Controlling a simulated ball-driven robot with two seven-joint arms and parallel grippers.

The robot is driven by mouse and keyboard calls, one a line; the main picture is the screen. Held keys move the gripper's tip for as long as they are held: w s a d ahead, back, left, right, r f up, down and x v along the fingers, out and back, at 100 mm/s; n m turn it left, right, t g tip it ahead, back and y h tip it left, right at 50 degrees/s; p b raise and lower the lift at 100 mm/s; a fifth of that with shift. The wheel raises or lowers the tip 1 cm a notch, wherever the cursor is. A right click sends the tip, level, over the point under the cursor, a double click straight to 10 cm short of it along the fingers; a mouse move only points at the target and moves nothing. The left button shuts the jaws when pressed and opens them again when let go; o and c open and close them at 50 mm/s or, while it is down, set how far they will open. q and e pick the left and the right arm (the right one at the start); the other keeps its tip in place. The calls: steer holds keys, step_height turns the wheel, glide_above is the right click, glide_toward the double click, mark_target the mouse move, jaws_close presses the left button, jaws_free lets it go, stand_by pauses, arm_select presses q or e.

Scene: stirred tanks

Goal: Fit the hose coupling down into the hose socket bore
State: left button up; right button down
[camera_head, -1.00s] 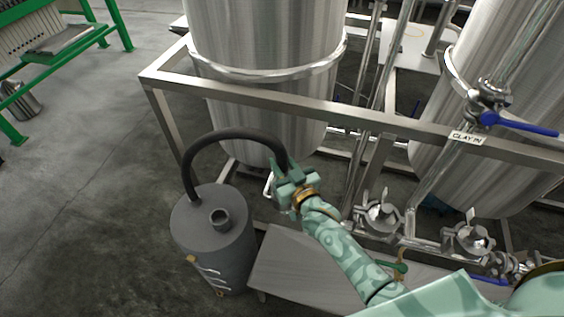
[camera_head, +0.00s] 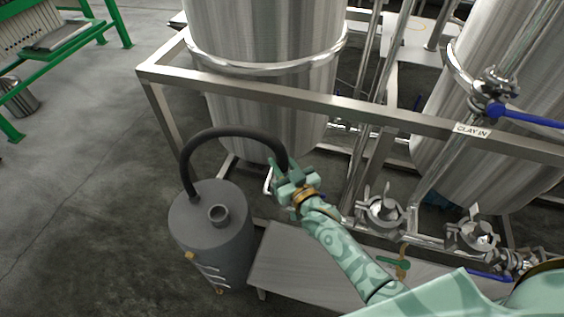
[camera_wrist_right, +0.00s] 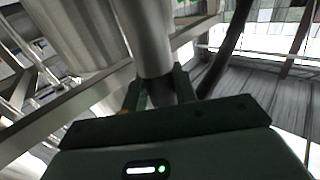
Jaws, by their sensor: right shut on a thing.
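The grey drum (camera_head: 212,245) stands on the floor. A short open tube on its lid, the hose socket (camera_head: 219,214), faces up and is empty. A black hose (camera_head: 232,131) rises from the lid's back and arches over to my right gripper (camera_head: 283,172). My right gripper is shut on the hose's free end, to the right of and above the socket. In the right wrist view the gripper (camera_wrist_right: 160,88) has its fingers on both sides of a grey cylindrical piece, the coupling (camera_wrist_right: 152,50). My left gripper is not in view.
A steel frame rail (camera_head: 300,97) runs behind the drum, with large tanks (camera_head: 262,45) beyond it. Valves (camera_head: 382,212) and a blue handle (camera_head: 525,116) are at the right. A low grey platform (camera_head: 300,262) lies right of the drum.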

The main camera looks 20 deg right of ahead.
steer(key=shift+f+b, duration=0.65)
steer(key=shift+f, duration=0.15)
steer(key=c, duration=1)
jaws_free()
steer(key=shift+f, duration=0.1)
steer(key=s+d, duration=0.1)
steer(key=s, duration=0.4)
steer(key=s+d+p, duration=0.1)
steer(key=s, duration=0.4)
steer(key=s+d+p, duration=0.1)
steer(key=s, duration=0.5)
